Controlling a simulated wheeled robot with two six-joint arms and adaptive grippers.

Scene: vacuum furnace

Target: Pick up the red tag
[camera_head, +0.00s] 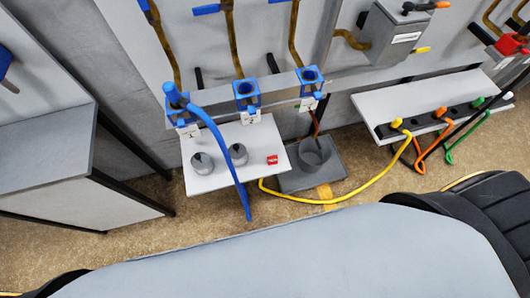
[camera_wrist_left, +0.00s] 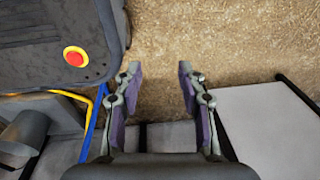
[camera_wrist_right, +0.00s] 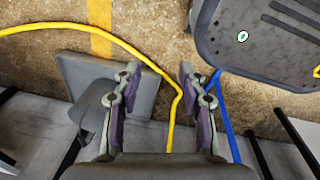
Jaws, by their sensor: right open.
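A small red tag (camera_head: 272,160) lies on the right part of a white shelf (camera_head: 215,180) in the head view, beside two grey round knobs (camera_head: 238,154). It does not show clearly in either wrist view. My left gripper (camera_wrist_left: 157,75) is open and empty, with brown floor visible between and beyond its fingers. My right gripper (camera_wrist_right: 158,75) is open and empty, with a yellow hose (camera_wrist_right: 176,105) passing behind its fingers. Neither gripper shows in the head view, so their distance from the tag cannot be told there.
A blue hose (camera_head: 225,150) hangs across the shelf, left of the tag. A grey cylinder (camera_head: 315,155) on a dark base stands to the right, with a yellow hose (camera_head: 375,178) near it. A shelf with coloured hoses (camera_head: 370,102) is farther right. A grey cabinet (camera_head: 45,140) stands left.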

